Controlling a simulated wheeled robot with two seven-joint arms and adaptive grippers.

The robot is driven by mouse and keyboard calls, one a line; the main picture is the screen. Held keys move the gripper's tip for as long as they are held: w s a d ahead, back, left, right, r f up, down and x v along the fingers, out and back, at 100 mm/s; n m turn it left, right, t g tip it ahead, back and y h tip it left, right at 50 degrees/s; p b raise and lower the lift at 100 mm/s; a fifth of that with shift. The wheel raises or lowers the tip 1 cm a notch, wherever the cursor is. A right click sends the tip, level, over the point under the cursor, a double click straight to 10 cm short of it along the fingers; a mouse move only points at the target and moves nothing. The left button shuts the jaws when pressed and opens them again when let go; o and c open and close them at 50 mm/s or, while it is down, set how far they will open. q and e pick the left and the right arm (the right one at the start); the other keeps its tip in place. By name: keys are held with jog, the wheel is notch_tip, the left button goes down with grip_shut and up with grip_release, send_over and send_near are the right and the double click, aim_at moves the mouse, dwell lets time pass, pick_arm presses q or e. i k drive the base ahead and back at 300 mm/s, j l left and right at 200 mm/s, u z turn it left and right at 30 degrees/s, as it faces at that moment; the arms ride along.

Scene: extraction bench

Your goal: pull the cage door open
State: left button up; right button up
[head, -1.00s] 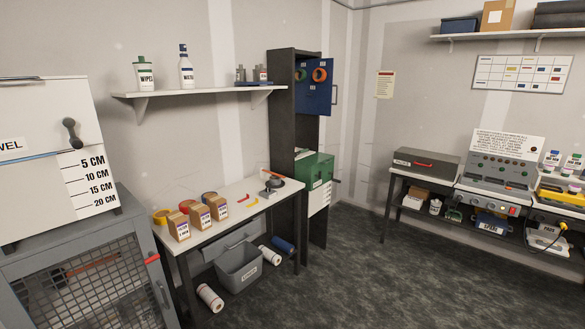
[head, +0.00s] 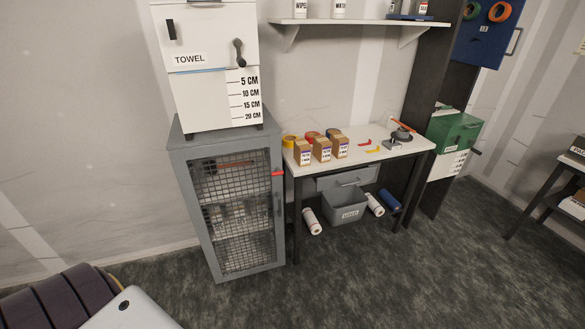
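The cage is a grey metal cabinet (head: 186,170) on the floor left of the middle in the head view. Its wire-mesh cage door (head: 238,272) faces me and looks closed. A thin upright handle (head: 279,203) is on the door's right side, with a small red latch piece (head: 278,173) above it. Shelves and some items show dimly behind the mesh, too unclear to name. Neither of my grippers is in view.
A white towel dispenser (head: 205,95) stands on the cage. A white workbench (head: 375,155) with boxes and tape rolls adjoins on the right, a grey bin (head: 345,205) below it. A dark ribbed object (head: 60,300) is at lower left. Floor before the cage is clear.

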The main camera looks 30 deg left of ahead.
aim_at(178, 157)
jog(key=u, duration=1.6)
